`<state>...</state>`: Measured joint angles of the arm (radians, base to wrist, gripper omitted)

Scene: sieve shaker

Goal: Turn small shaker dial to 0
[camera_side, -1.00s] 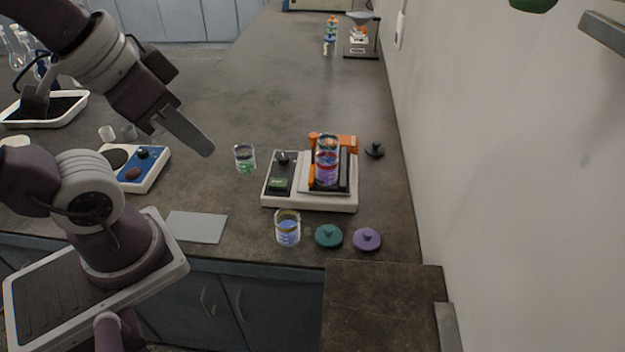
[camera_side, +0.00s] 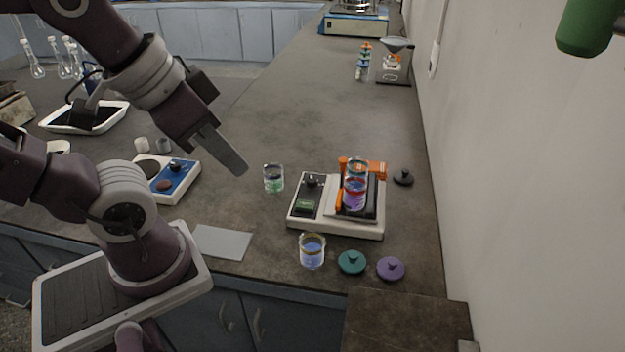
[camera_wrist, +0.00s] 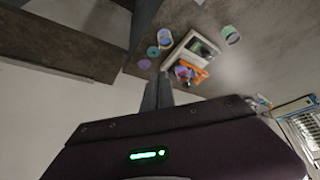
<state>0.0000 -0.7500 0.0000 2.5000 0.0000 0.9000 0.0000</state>
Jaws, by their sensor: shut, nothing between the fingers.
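The small shaker (camera_side: 300,222) is a white box on the bench, right of centre in the side view. Its black dial (camera_side: 312,181) is at the back of its left panel, above a small green display (camera_side: 304,205). The dial's setting is too small to read. Stacked clear sieve cups (camera_side: 355,190) with red and purple contents stand on its black platform beside orange parts. My gripper (camera_side: 240,168) is shut and empty, in the air up and left of the shaker, apart from it. The wrist view shows my fingers (camera_wrist: 158,92) with the shaker (camera_wrist: 202,45) beyond them.
A green-content beaker (camera_side: 273,180) stands left of the shaker, a blue-content beaker (camera_side: 312,252) in front. Teal (camera_side: 352,263), purple (camera_side: 390,269) and black (camera_side: 403,178) lids lie nearby. A blue-and-white hotplate (camera_side: 178,180) stands left.

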